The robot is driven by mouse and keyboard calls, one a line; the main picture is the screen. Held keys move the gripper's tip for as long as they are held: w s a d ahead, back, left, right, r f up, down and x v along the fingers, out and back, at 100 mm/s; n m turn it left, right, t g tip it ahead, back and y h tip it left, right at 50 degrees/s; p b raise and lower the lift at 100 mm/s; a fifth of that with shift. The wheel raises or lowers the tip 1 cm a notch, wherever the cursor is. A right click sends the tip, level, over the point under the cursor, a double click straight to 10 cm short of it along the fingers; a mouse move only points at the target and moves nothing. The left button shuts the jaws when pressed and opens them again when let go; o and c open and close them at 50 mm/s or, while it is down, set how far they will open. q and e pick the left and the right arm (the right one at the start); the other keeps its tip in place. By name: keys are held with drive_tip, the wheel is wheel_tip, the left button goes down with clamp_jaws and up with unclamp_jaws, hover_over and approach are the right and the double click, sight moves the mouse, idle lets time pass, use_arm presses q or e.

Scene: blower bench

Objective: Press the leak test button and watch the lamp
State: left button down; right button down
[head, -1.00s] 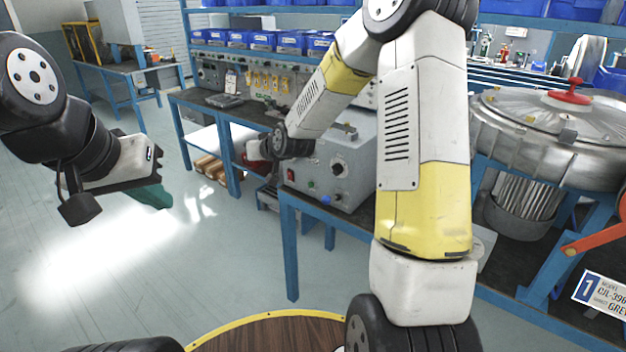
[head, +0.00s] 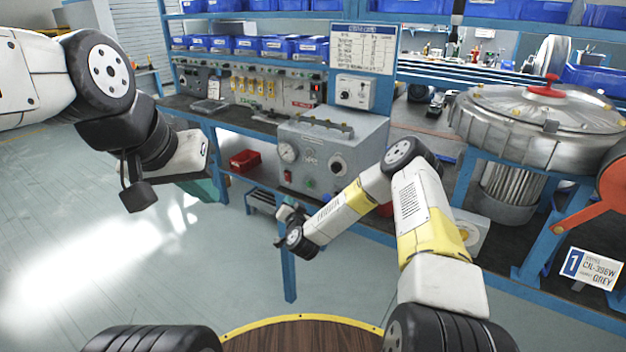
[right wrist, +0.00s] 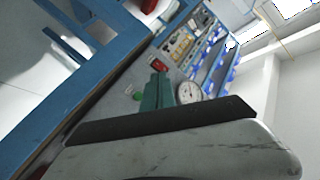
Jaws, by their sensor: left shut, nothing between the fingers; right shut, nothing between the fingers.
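The grey leak test box (head: 350,140) stands on the blue-framed bench in the head view. Its front carries a round gauge (head: 287,152), a black knob (head: 337,165), a red control (head: 287,175) and a green button (head: 309,183). The right wrist view shows the gauge (right wrist: 190,92), a red control (right wrist: 158,66) and a green button (right wrist: 137,96). My right gripper (right wrist: 157,92), with teal fingers, is shut and empty before the box; contact cannot be told. My left gripper (head: 205,190) is shut and empty at left, away from the box. I cannot tell which control is the lamp.
A metal blower housing (head: 540,110) with a red knob stands at right, with an orange lever (head: 590,205) nearby. The floor in front of the bench is open.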

sight(309, 184)
drive_tip(key=shift+d+f, duration=0.1)
idle(0.3)
drive_tip(key=w+d, duration=0.5)
drive_tip(key=w, duration=0.2)
idle(0.3)
drive_tip(key=shift+w+d, duration=0.15)
drive_tip(key=shift+d, duration=0.05)
idle(1.8)
drive_tip(key=shift+w+d, duration=0.15)
drive_tip(key=shift+w, duration=0.05)
